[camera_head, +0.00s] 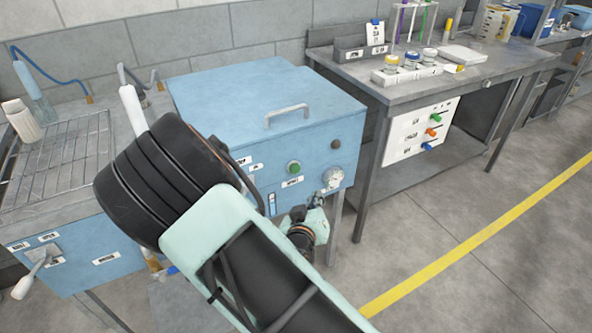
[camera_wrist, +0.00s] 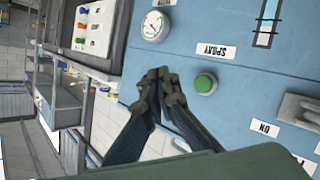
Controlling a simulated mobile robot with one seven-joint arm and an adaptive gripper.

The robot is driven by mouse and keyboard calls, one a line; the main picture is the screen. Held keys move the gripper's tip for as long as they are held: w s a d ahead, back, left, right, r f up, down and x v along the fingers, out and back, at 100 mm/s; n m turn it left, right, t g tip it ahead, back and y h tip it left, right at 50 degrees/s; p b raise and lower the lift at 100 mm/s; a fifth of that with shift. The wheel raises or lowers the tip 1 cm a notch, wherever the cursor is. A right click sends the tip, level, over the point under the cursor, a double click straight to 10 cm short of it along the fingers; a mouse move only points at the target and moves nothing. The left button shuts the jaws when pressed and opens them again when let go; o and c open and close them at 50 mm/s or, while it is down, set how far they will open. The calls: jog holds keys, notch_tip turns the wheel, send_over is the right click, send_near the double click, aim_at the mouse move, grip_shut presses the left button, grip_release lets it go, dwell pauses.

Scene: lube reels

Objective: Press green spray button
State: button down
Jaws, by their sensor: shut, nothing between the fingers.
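The green button (camera_head: 293,168) sits on the front panel of a blue cabinet. It also shows in the wrist view as a round green cap in a grey ring (camera_wrist: 205,84), below a white label (camera_wrist: 215,50) whose letters appear turned over. My gripper (camera_wrist: 160,75) is shut and empty, with its dark fingertips left of the button in the picture. The fingertips look apart from the button; their distance from the panel is hard to judge. In the head view my gripper (camera_head: 317,201) is small and partly hidden, below and right of the button.
A round gauge (camera_wrist: 153,26) is on the panel near my fingertips. A grey lever (camera_wrist: 298,108) is at the right in the wrist view. The cabinet lid has a handle (camera_head: 287,115). A grey workbench (camera_head: 430,90) with bottles stands to the right; open floor lies in front.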

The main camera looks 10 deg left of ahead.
dwell(0.3)
jog(key=w+a, duration=0.5)
jog(key=w, duration=0.2)
jog(key=shift+w, duration=0.15)
dwell(1.5)
jog(key=shift+w+a, duration=0.2)
jog(key=shift+w, duration=0.15)
jog(key=shift+w+a, duration=0.3)
jog(key=shift+w, duration=0.1)
dwell(0.7)
dwell(0.3)
jog(key=shift+s+d, duration=0.55)
jog(key=shift+s, duration=0.2)
jog(key=shift+s+d, duration=0.7)
jog(key=shift+s, duration=0.35)
jog(key=shift+s+d, duration=0.7)
jog(key=shift+s, duration=0.35)
